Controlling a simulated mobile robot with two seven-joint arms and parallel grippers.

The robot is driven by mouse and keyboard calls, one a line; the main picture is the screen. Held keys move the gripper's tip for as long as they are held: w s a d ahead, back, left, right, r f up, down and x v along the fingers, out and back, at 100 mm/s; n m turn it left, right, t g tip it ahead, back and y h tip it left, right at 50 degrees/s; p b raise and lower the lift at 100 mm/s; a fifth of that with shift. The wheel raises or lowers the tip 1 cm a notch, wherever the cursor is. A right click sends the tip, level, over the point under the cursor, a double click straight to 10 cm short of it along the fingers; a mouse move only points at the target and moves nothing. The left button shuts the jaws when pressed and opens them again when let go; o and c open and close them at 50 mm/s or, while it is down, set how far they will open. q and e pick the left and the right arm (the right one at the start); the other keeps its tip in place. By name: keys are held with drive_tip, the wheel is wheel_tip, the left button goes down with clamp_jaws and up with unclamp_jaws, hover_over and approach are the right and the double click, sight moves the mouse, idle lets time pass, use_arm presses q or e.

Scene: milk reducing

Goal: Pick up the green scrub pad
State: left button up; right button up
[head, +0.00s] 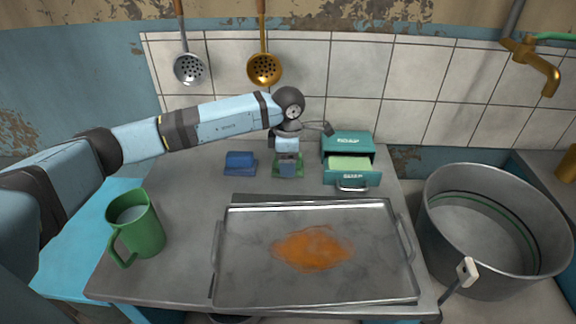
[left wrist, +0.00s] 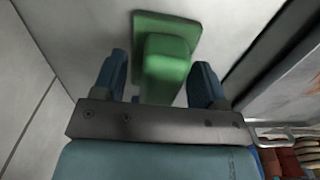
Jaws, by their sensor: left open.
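The green scrub pad (head: 300,171) lies on the grey counter near the tiled wall, between a blue pad and a green soap box. My left gripper (head: 287,170) is over it in the head view and hides most of it. In the left wrist view the pad (left wrist: 165,68) shows as a flat green base with a raised green block. The open fingers of my left gripper (left wrist: 161,82) stand on either side of the block, with a visible gap at each side. My right gripper is not in view.
The blue pad (head: 240,161) lies just left. The soap box (head: 347,140) stands right, its drawer open with pale green soap (head: 350,163). A metal tray (head: 240,285) with an orange stain lies in front. A green mug (head: 148,232) stands left; a large pot (head: 440,225) stands right.

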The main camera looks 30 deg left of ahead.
use_arm(q)
drive_tip(key=c, duration=1)
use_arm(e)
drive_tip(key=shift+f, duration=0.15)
use_arm(q)
drive_tip(key=shift+r, duration=0.1)
wheel_tip(320, 180, up, 20)
drive_tip(key=p, duration=0.2)
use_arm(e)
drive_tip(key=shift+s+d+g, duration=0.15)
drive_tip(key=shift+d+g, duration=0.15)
